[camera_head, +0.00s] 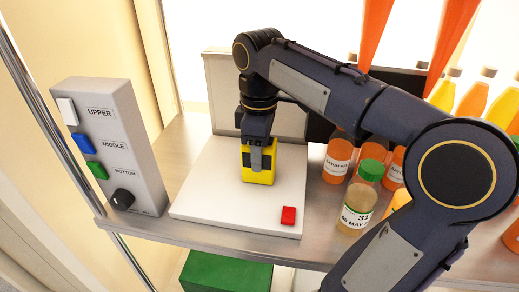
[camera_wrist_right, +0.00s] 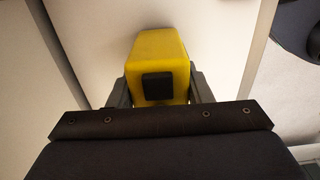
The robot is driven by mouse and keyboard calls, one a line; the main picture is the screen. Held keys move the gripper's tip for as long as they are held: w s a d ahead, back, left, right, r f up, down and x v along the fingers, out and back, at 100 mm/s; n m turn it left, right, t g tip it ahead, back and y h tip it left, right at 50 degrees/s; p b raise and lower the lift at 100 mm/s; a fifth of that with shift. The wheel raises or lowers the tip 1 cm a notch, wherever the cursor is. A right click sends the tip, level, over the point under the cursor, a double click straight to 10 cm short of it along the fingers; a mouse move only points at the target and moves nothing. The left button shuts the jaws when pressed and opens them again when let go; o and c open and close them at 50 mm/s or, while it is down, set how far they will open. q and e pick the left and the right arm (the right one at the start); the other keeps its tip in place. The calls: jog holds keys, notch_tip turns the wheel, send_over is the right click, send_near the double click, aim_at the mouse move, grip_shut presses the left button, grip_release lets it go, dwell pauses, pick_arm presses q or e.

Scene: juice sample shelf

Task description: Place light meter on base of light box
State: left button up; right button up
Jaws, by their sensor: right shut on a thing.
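The light meter (camera_head: 259,176), a yellow block with a black patch, is between the fingers of my right gripper (camera_head: 257,158) in the head view. In the right wrist view the yellow meter (camera_wrist_right: 158,62) sits between the two dark fingers of my right gripper (camera_wrist_right: 158,92). The gripper is shut on it. The light box has a white base (camera_head: 205,205) with a red button (camera_head: 289,215) at its front right and a pale upright panel behind. The meter is over the base; whether its underside touches it I cannot tell. My left gripper is not in view.
A grey control box (camera_head: 117,150) with coloured switches and a knob stands left of the base. A green-capped bottle (camera_head: 359,198) and several orange bottles (camera_head: 338,160) stand close on the right. A green box (camera_head: 225,272) is below the shelf edge.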

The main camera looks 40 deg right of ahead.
jog(key=shift+f, duration=0.2)
jog(key=o, duration=1.2)
notch_tip(320, 180, up, 12)
jog(key=shift+r+p, duration=0.25)
jog(key=shift+p, duration=0.55)
jog(key=shift+f, duration=0.1)
